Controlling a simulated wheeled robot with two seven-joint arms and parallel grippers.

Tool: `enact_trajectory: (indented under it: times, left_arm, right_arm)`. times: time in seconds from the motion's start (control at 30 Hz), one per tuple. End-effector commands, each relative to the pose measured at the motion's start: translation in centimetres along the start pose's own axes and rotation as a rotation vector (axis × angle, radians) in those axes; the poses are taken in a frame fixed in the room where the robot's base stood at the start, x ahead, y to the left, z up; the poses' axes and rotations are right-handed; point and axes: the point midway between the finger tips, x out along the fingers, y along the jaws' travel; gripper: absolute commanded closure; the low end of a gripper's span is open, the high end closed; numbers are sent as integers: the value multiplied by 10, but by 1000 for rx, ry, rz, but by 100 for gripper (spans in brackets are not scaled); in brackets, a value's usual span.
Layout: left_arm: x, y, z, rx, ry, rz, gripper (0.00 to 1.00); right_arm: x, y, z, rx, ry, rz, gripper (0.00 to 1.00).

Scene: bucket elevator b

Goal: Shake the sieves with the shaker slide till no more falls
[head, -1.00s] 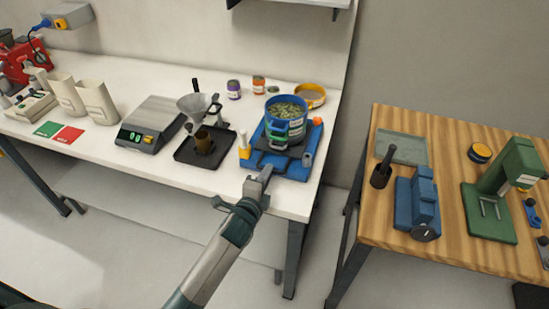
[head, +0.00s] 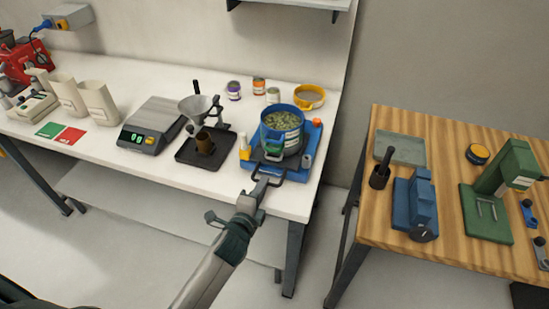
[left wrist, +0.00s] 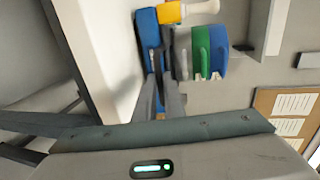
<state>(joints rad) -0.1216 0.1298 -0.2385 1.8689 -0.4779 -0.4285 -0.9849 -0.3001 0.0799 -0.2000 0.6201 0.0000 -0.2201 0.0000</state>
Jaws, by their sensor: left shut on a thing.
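The sieve stack (head: 281,139), with blue and green rings, stands on the shaker slide on a blue base (head: 310,134) at the right end of the white bench. Leafy green pieces (head: 281,121) lie in the top sieve. My left gripper (head: 262,184) is shut on the slide's dark front handle (head: 285,179), just in front of the sieves. In the left wrist view the gripper fingers (left wrist: 160,98) reach toward the slide, with the green and blue sieve rings (left wrist: 207,52) beside them. What lies inside the lower sieves is hidden. My right gripper is not in view.
Further left are a funnel stand on a black tray (head: 190,158) and a scale (head: 152,125). Small jars (head: 259,86) and a yellow sieve (head: 309,95) stand behind. A wooden table (head: 450,180) is at the right.

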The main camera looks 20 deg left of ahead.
Motion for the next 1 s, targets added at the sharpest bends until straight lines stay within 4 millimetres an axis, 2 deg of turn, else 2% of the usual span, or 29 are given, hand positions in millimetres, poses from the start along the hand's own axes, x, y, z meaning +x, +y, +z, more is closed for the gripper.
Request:
enact_trajectory:
  times: [0.43,1.0]
  left_arm:
    - [2,1,0,-1,0,3,100]
    - [42,-7,0,-1,0,3,100]
  right_arm:
    - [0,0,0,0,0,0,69]
    - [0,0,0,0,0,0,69]
